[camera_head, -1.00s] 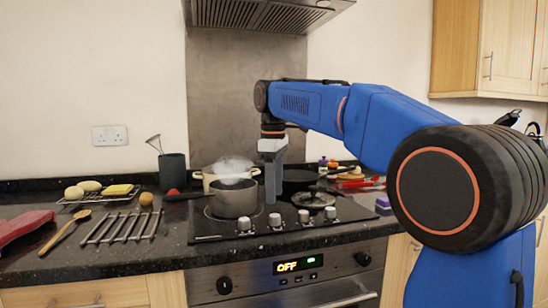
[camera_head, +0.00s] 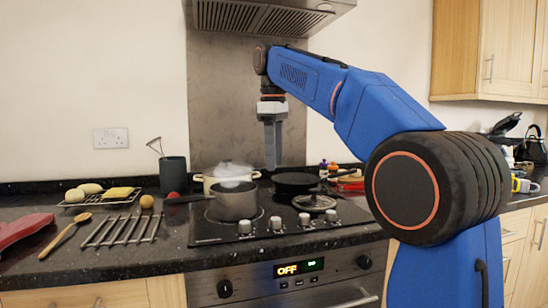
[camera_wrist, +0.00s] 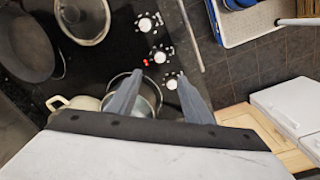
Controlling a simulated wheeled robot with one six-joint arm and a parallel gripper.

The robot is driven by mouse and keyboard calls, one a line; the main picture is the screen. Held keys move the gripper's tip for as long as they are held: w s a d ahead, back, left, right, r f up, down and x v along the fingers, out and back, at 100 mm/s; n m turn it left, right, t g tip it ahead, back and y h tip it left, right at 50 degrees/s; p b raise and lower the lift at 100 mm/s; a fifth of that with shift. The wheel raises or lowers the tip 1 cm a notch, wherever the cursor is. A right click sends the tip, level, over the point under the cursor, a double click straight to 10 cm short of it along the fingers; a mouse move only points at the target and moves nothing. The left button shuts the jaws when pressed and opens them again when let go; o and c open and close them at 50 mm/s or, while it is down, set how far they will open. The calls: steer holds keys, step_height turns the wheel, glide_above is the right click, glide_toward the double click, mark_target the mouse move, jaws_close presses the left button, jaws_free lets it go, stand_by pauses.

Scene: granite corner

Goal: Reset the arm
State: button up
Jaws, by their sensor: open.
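My gripper (camera_head: 271,145) hangs from my blue arm, pointing down, in the air above the hob (camera_head: 262,222). It is apart from the pots and the counter. In the wrist view its two grey fingers (camera_wrist: 158,100) are spread with nothing held between them. Below them, partly hidden, is the grey saucepan (camera_wrist: 148,90). That saucepan also shows at the left of the hob in the head view (camera_head: 233,204).
A cream pot (camera_head: 213,181) stands behind the saucepan. A black frying pan (camera_head: 295,182) and a glass lid (camera_head: 314,202) lie on the hob's right. A metal rack (camera_head: 120,230) and wooden spoon (camera_head: 65,238) lie on the left counter. The extractor hood (camera_head: 265,17) hangs above my arm.

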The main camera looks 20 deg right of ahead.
steer(key=shift+s, duration=0.1)
steer(key=s+d+f+m+t, duration=0.1)
steer(key=s+d+f+m, duration=0.1)
steer(key=s+f, duration=0.9)
steer(key=s+d+f+m+t, duration=0.1)
steer(key=s+d+f+m, duration=0.2)
steer(key=s+f, duration=0.7)
steer(key=s+d+f+m+t, duration=0.2)
steer(key=s+f+m, duration=0.4)
steer(key=s+f, duration=0.5)
step_height(320, 180, down, 5)
steer(key=shift+s+d+r, duration=0.1)
steer(key=shift+s+d, duration=0.15)
steer(key=shift+s, duration=0.05)
